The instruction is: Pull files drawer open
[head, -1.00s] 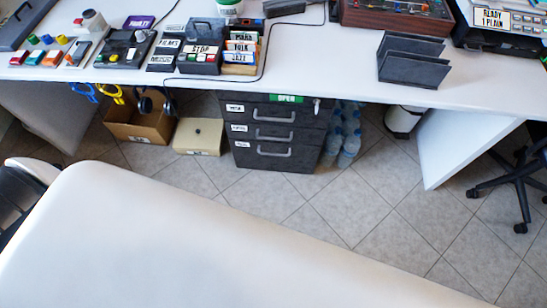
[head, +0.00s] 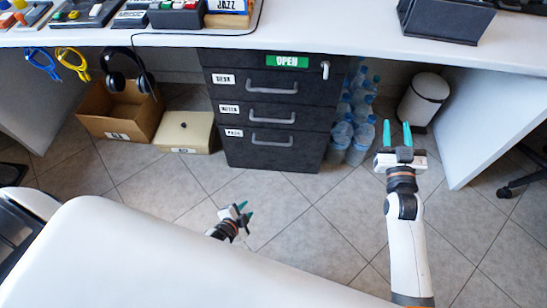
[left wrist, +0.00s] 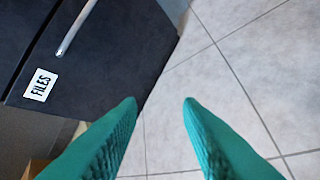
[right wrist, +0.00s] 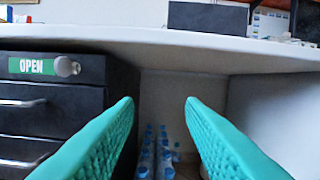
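The dark drawer cabinet (head: 215,107) stands under the white desk. Its bottom drawer (head: 250,152) looks shut flush, with a small white label and a grey bar handle (head: 271,141). In the left wrist view the label (left wrist: 40,84) reads FILES, on the dark drawer front (left wrist: 118,62) with part of its handle (left wrist: 76,28). My left gripper (head: 244,211) is low in front of the cabinet, open and empty, apart from the handle. My right gripper (head: 397,127) is open and empty, right of the cabinet. It points under the desk in the right wrist view (right wrist: 160,103).
Water bottles (head: 351,125) stand right of the cabinet, with a white bin (head: 425,98) beyond. A cardboard box (head: 112,112) and a beige box (head: 186,132) stand on its left. A white padded surface (head: 130,255) fills the foreground. Tiled floor before the cabinet is clear.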

